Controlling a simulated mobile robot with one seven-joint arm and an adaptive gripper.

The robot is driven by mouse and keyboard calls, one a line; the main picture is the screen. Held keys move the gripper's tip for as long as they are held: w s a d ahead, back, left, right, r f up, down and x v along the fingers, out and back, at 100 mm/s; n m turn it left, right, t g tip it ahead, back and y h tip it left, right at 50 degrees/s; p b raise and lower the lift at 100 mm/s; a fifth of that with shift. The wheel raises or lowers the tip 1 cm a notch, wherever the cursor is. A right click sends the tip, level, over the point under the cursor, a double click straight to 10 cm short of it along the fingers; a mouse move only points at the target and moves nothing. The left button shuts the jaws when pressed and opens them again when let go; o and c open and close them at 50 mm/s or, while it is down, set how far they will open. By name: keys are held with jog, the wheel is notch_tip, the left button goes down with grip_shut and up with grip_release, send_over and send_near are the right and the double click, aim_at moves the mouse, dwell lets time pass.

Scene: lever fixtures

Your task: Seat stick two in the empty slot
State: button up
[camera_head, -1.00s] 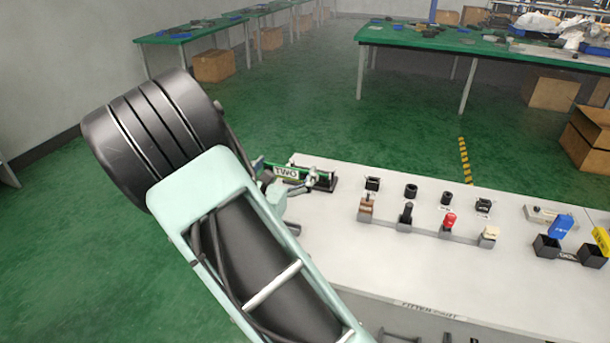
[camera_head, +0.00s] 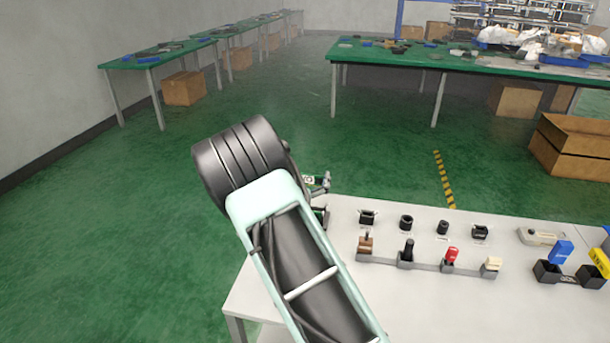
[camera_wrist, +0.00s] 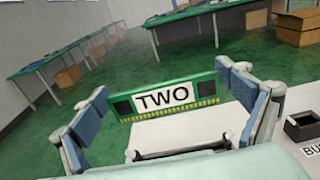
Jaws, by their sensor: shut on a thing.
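Stick two is a green memory-stick board with gold contacts and a white TWO label (camera_wrist: 166,98). In the wrist view my gripper (camera_wrist: 168,97) is shut on its two ends and holds it roughly level, contacts down. In the head view my arm hides most of the gripper (camera_head: 317,183), and only a bit of the stick (camera_head: 309,180) shows. A dark holder (camera_head: 320,214) on the table's far left corner is mostly hidden by my arm. A dark slot-like bar (camera_wrist: 180,153) shows below the stick in the wrist view. Whether a slot is empty cannot be told.
The white table (camera_head: 310,270) carries several black sockets (camera_head: 406,222) and a row of levers (camera_head: 408,250) right of my arm. Blue (camera_head: 561,251) and yellow pieces stand in black boxes at far right. Green-topped tables (camera_head: 450,60) stand well behind.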

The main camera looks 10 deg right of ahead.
dwell(0.3)
jog(key=shift+f+b, duration=2.45)
jog(key=shift+f, duration=0.45)
jog(key=shift+f+b, duration=2)
jog(key=shift+f, duration=0.1)
jog(key=o, duration=0.6)
jog(key=shift+o, duration=0.2)
jog(key=shift+s, duration=0.1)
